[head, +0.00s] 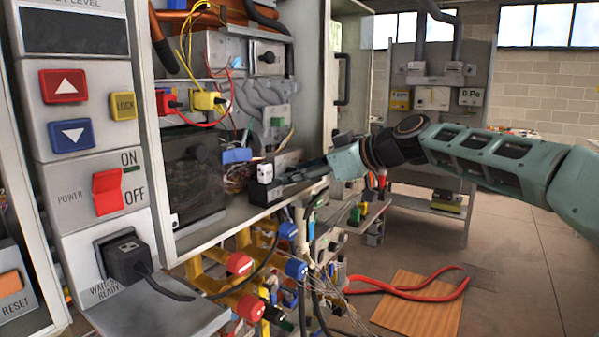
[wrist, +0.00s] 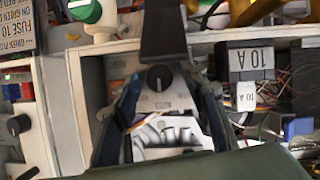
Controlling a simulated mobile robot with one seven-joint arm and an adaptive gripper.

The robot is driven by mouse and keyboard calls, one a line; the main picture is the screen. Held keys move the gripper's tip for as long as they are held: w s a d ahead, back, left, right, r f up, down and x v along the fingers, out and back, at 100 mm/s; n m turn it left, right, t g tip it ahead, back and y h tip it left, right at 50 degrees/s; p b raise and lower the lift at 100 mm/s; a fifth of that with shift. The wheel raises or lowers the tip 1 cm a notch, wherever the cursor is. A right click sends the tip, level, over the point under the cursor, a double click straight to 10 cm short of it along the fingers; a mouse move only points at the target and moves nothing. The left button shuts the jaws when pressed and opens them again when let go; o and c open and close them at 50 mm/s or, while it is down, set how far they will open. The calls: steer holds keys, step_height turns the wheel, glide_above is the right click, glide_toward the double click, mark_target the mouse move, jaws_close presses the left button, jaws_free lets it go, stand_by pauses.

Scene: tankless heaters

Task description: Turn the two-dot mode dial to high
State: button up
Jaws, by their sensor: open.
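A black round dial (wrist: 158,78) sits on a grey panel with small upside-down lettering in the wrist view. I cannot make out any dots on it or read its setting. My gripper (wrist: 163,88) is open, with its dark blue fingers on either side of the dial's panel. I cannot tell whether either finger touches the dial. In the head view my gripper (head: 291,177) reaches into the open cabinet from the right. Another black dial (wrist: 19,124) is at the left of the wrist view, and a black knob (head: 267,57) is on an upper panel in the head view.
A dark bar (wrist: 164,32) lies above the dial in the wrist view. A black block marked 10 A (wrist: 249,62) and loose wires (wrist: 278,103) are to the right. Coloured valves (head: 240,264) and hanging cables crowd below the cabinet shelf (head: 215,231).

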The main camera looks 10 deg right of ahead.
jaws_close()
stand_by(0.3)
steer(key=shift+r, duration=0.1)
steer(key=shift+w+d+m+g+y+p, duration=0.1)
steer(key=shift+m+g+y+p, duration=0.45)
steer(key=shift+m+p, duration=0.55)
steer(key=m+y+p, duration=0.1)
steer(key=m, duration=0.1)
steer(key=m+g+y, duration=0.1)
steer(key=shift+w+d+m+g+p, duration=0.15)
steer(key=shift+m+g+p, duration=0.1)
steer(key=shift+m+p, duration=0.15)
jaws_free()
